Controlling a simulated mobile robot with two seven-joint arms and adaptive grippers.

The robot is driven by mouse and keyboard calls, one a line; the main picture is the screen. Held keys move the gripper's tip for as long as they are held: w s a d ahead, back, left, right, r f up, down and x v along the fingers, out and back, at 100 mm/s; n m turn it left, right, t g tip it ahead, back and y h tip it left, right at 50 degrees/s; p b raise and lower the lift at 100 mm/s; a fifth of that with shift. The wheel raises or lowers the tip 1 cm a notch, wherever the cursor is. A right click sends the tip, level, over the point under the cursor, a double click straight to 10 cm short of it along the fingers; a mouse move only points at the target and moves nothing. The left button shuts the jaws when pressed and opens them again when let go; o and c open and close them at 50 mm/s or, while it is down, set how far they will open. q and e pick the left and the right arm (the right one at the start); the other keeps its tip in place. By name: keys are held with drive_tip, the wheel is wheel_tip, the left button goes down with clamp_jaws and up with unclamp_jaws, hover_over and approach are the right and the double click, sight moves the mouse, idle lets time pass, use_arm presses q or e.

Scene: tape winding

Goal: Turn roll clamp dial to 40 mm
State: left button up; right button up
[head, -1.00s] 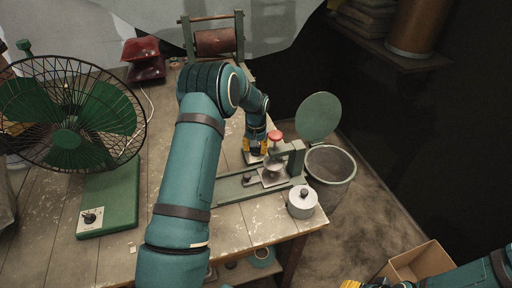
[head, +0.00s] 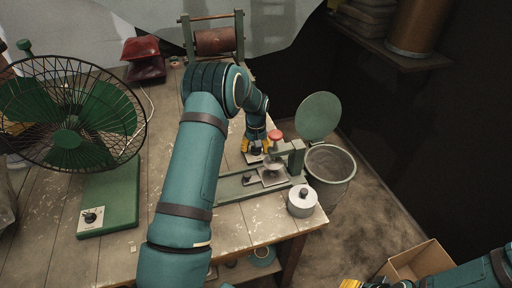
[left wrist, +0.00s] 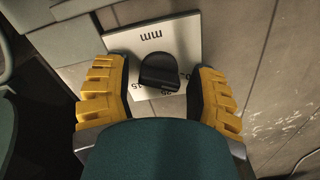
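In the left wrist view, the black dial knob (left wrist: 159,71) sits on a white scale plate (left wrist: 185,33) marked "mm", which appears upside down. A few numbers show at the knob's near side, among them 15; the rest are hidden. My left gripper (left wrist: 160,80) has its yellow fingers apart, one on each side of the knob, with visible gaps. In the head view my left gripper (head: 256,144) is over the plate beside the green clamp device (head: 228,188), and the dial is mostly hidden there. My right gripper (head: 352,284) shows only a yellow bit at the bottom edge.
A red knob (head: 275,135) and a green disc (head: 319,117) stand close right of my left gripper. A metal cylinder (head: 302,203) sits at the table corner. A wire fan (head: 85,190) stands left. A bin (head: 331,166) and a cardboard box (head: 416,262) are off the table.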

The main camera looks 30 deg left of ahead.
use_arm(q)
drive_tip(key=shift+o, duration=0.4)
drive_tip(key=shift+r, duration=0.15)
drive_tip(key=shift+w+r, duration=0.1)
drive_tip(key=shift+r, duration=0.1)
wheel_tip(320, 180, up, 12)
drive_tip(key=shift+f, duration=0.25)
